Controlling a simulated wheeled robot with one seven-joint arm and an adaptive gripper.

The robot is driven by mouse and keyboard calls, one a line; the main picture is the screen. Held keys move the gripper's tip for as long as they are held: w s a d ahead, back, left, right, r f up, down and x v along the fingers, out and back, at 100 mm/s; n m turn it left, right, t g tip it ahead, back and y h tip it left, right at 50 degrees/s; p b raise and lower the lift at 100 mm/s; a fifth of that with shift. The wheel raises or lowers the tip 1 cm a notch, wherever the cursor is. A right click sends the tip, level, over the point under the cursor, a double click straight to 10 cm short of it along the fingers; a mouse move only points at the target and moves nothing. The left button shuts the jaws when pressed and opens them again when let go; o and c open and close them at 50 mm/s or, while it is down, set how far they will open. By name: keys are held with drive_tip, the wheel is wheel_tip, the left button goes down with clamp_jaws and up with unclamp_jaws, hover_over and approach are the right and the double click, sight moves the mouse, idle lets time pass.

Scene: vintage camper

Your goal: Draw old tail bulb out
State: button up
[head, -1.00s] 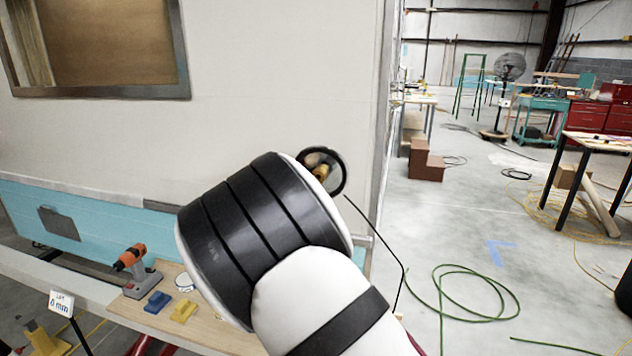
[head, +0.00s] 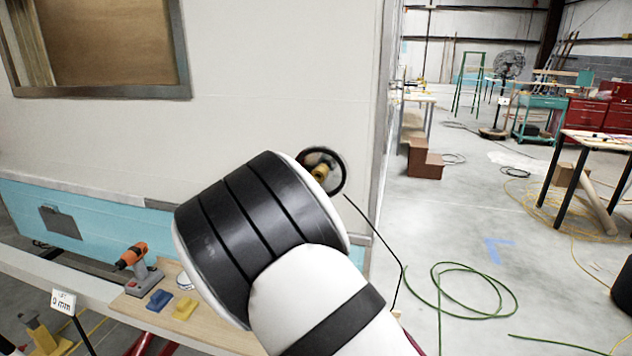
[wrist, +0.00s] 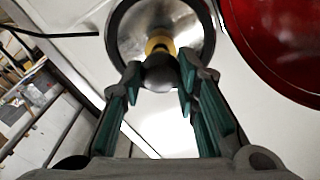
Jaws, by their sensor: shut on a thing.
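The old tail bulb (wrist: 160,42) has a brass base and a dark grey glass end. In the wrist view it stands in front of a round, silvery, dark-rimmed lamp housing (wrist: 124,22). My gripper (wrist: 161,72), with teal finger pads, is shut on the bulb's glass end. I cannot tell whether the base still sits in the socket. In the head view the housing (head: 338,180) is on the camper's end wall, with the brass of the bulb (head: 319,171) showing inside it. My arm hides the gripper there.
A red lens or dome (wrist: 285,45) lies close to the right of my gripper. A black cable runs down from the housing. A small mm card (head: 63,302) stands at left.

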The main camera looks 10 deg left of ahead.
drive_tip(key=s+p, duration=0.4)
drive_tip(key=s, duration=0.3)
drive_tip(key=shift+a+p, duration=0.15)
drive_tip(key=shift+p, duration=0.15)
idle(0.6)
